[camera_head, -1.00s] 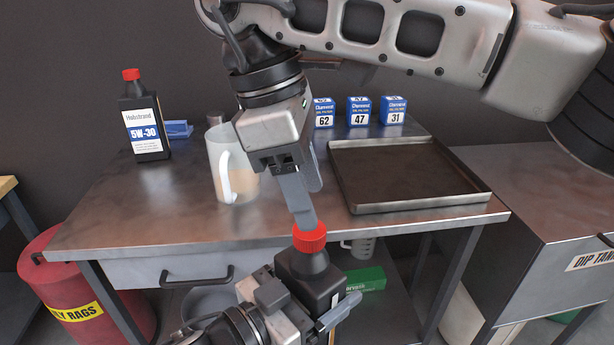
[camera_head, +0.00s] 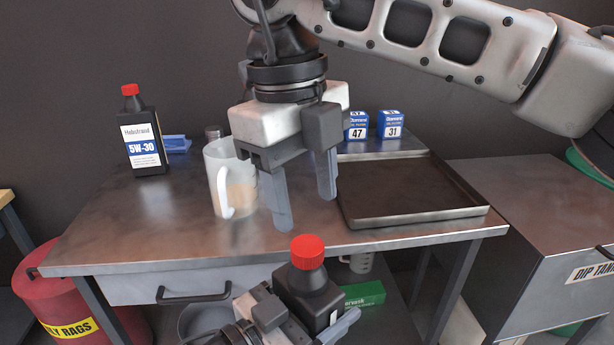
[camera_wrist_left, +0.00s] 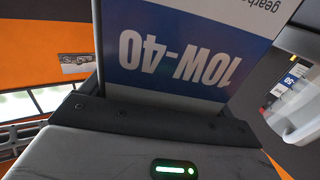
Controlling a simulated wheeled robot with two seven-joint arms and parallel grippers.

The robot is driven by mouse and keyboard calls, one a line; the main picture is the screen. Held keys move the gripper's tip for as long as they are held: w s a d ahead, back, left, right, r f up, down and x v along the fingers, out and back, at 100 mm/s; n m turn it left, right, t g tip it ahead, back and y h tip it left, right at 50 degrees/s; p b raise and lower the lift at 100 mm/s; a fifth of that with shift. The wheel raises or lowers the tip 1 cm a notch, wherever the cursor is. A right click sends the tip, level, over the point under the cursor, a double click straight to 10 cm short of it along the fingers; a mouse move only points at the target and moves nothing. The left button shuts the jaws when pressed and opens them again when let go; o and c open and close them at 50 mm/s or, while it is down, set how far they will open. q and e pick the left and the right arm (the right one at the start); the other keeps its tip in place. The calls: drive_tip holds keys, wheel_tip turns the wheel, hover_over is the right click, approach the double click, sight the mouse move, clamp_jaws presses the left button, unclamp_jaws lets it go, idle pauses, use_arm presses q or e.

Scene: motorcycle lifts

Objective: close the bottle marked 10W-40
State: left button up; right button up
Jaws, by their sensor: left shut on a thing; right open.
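The 10W-40 bottle (camera_head: 302,285) is black with a red cap (camera_head: 307,251) seated on its neck, and it is held in front of the bench, slightly tilted. Its white and blue label (camera_wrist_left: 185,55) fills the left wrist view, upside down. My left gripper (camera_head: 303,325) is shut on the bottle's body. My right gripper (camera_head: 305,205) is open and empty, above and behind the cap, apart from it, with its fingers pointing down. Whether the cap is tight cannot be told.
A black 5W-30 bottle (camera_head: 142,140) with a red cap and a measuring jug (camera_head: 222,175) stand on the bench (camera_head: 160,225). A shallow tray (camera_head: 425,213) lies at right, with blue boxes (camera_head: 390,125) behind it. A red rag bin (camera_head: 65,300) stands at lower left.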

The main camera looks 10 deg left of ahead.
sight(308, 245)
drive_tip(key=n, duration=0.5)
drive_tip(key=shift+d+r, duration=0.1)
drive_tip(key=shift+r, duration=0.1)
drive_tip(key=n, duration=0.5)
drive_tip(key=shift+r+n+y, duration=0.15)
drive_tip(key=shift+n+y, duration=0.15)
drive_tip(key=shift+y, duration=0.1)
drive_tip(key=n, duration=0.4)
drive_tip(key=shift+r, duration=0.15)
drive_tip(key=n, duration=0.4)
drive_tip(key=shift+r+n+y, duration=0.15)
drive_tip(key=shift+n+y, duration=0.15)
drive_tip(key=shift+d+f, duration=0.1)
drive_tip(key=shift+f, duration=3.9)
